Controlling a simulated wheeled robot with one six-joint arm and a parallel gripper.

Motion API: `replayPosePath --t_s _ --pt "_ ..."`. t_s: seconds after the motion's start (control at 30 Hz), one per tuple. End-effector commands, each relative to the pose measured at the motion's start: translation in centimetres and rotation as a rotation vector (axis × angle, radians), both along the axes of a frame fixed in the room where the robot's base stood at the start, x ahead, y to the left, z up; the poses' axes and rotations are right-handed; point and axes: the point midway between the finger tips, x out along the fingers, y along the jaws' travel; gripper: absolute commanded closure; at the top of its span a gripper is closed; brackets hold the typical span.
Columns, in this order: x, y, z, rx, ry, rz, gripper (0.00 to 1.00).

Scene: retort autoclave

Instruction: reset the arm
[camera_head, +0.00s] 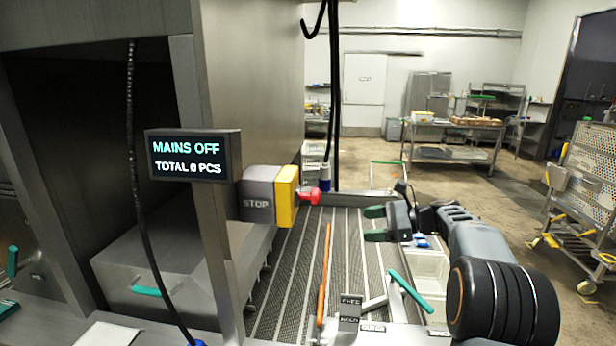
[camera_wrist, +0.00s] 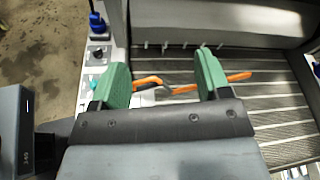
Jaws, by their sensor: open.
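My gripper (camera_head: 374,223) has green fingers and shows above the right side of the ribbed conveyor in the head view. In the wrist view my gripper (camera_wrist: 163,82) has its two green fingers spread apart, with nothing held between them. An orange rod-like tool (camera_head: 324,275) lies along the conveyor in the head view. It also shows beyond the fingertips in the wrist view (camera_wrist: 240,76), apart from them as far as I can tell. My arm reaches in from the right.
A display (camera_head: 193,156) reads MAINS OFF, TOTAL 0 PCS. A yellow-and-grey STOP box (camera_head: 268,194) with a red knob stands beside the conveyor (camera_head: 290,275). A green-handled lever (camera_head: 410,290) rises at the front right. A wheeled rack (camera_head: 590,180) stands far right; open floor lies behind.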

Motion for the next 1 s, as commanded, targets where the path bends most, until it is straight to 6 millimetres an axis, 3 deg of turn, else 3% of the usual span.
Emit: replayPosePath --t_s 0.1,0.17,0.3,0.4,0.6,0.77,1.0 --pt "-3.4 0.6 -5.0 -0.335 -0.106 0.074 0.30" --pt "-5.9 1.0 -7.0 -0.514 -0.176 0.162 0.30" --pt "-13.1 1.4 -10.3 -0.926 -0.381 0.473 0.30" --pt "-17.8 1.3 -11.5 -1.159 -0.533 0.721 0.30" --pt "-24.4 1.4 -12.1 -1.431 -0.748 1.052 0.30" --pt "-27.1 2.2 -11.7 -1.507 -0.828 1.115 0.30" --pt "-27.6 3.5 -10.2 -1.541 -0.908 1.096 0.30"
